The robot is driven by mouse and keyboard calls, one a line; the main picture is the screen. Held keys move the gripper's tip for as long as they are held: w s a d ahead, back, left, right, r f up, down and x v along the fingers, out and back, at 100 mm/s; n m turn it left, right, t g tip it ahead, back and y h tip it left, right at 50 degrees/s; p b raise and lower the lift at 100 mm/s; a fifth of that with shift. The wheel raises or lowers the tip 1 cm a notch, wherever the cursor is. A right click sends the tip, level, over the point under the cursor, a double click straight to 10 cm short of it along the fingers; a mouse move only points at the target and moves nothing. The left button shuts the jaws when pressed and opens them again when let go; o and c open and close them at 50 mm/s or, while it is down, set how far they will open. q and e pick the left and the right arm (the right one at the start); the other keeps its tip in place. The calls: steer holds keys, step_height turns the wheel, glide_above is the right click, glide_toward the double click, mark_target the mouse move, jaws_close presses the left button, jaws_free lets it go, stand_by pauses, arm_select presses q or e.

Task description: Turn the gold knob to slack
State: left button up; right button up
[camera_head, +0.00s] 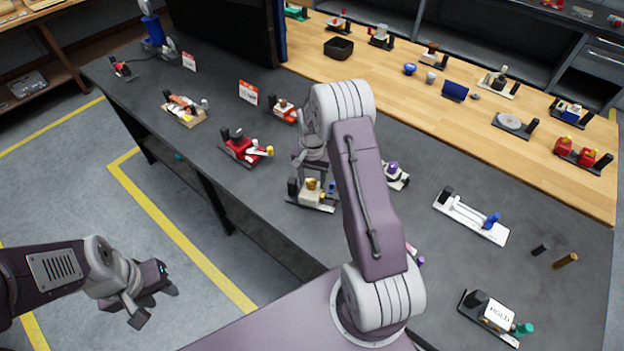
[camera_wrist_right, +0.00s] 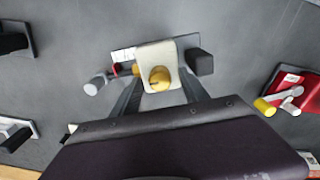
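The gold knob (camera_wrist_right: 160,78) sits on a cream block (camera_wrist_right: 157,52) in the right wrist view. A black block (camera_wrist_right: 200,62), a small red part and a grey knob (camera_wrist_right: 95,85) are beside it. In the head view, the gold knob (camera_head: 312,184) shows on its cream block just below my right gripper (camera_head: 312,168). The right gripper's fingers (camera_wrist_right: 160,97) are spread, one on each side of the knob in the wrist view; I see no clear contact. Any marking for slack cannot be read. My left gripper (camera_head: 154,305) is open and empty, over the floor left of the table.
A red device (camera_head: 243,150) with a yellow-tipped lever stands left of the cream block, and a purple-knobbed device (camera_head: 394,175) right of it. A white slider device (camera_head: 470,217) is further right. My right arm hides part of the dark table (camera_head: 300,240).

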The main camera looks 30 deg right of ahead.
mark_target(312, 182)
step_height(312, 182, up, 9)
steer(key=b, duration=0.1)
steer(key=shift+b, duration=0.35)
stand_by(0.3)
